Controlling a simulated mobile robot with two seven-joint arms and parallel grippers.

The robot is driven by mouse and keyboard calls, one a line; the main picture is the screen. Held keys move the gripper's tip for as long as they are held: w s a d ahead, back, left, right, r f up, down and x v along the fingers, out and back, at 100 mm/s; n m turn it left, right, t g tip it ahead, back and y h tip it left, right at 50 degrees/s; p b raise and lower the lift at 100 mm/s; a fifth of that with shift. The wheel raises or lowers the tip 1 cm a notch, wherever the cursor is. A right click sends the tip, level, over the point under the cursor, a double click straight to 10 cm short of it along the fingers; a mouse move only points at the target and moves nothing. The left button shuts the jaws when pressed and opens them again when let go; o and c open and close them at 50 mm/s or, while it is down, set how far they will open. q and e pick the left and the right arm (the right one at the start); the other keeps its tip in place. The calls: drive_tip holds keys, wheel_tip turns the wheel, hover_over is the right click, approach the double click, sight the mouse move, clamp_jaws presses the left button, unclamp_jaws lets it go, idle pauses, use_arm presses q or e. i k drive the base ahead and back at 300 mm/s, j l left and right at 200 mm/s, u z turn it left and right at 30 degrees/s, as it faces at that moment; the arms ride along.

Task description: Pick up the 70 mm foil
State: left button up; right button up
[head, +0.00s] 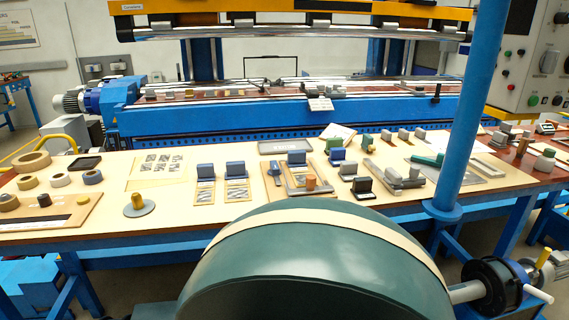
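No size marking is readable, so I cannot tell which piece is the 70 mm foil. Neither of my grippers is in view.
A large green drum (310,265) with a pale band fills the front middle. A blue post (468,120) rises at the right. Tape rolls (32,162) lie at the left of the table (110,225). A blue machine (220,120) stands behind.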

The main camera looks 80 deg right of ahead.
sight(296, 162)
drive_tip(key=z, duration=1.85)
